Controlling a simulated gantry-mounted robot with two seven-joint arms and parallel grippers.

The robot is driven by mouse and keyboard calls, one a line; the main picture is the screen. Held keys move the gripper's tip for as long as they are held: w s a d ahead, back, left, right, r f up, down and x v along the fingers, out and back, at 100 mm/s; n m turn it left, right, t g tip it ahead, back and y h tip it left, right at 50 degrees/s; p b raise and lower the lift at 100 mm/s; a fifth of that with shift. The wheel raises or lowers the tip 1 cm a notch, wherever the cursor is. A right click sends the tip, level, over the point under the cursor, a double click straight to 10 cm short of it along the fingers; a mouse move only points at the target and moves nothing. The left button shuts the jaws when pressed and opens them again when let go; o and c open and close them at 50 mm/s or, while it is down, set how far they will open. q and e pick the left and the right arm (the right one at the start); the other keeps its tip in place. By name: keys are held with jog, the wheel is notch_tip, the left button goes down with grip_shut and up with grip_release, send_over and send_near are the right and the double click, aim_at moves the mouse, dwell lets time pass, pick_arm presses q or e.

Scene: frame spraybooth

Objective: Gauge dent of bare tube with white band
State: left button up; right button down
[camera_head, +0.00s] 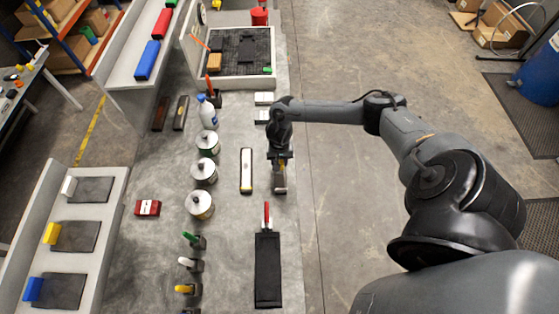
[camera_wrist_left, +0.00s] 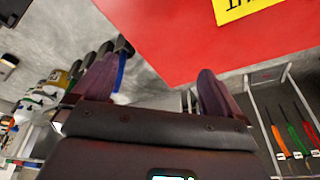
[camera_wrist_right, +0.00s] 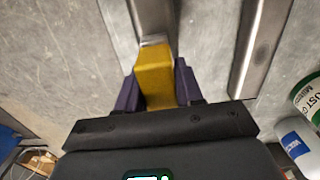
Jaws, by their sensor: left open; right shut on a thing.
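A long grey tube with dark sides and a pale band at its near end (camera_head: 246,172) lies on the grey bench. Its bare metal also shows in the right wrist view (camera_wrist_right: 266,40), the band out of frame. My right gripper (camera_head: 280,162) is just right of it, shut on a yellow-ended metal piece (camera_wrist_right: 155,75). The yellow end is between the fingers and the metal part points away from the wrist. I cannot tell whether it touches the bench. My left gripper (camera_wrist_left: 155,85) is open and empty near a red surface (camera_wrist_left: 180,40); it is outside the head view.
Lidded cans (camera_head: 204,171) and a bottle (camera_head: 207,112) stand left of the tube. A black pad (camera_head: 268,270) lies nearer, and a red block (camera_head: 148,208) lies left. A walled tray (camera_head: 232,83) is at the back. The left wrist view shows screwdrivers (camera_wrist_left: 290,130) in a rack.

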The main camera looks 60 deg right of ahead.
pick_arm(q)
jog(key=shift+d+f, duration=0.15)
pick_arm(e)
jog(key=shift+f, duration=0.6)
jog(key=c, duration=0.6)
grip_release()
jog(key=shift+c, duration=0.2)
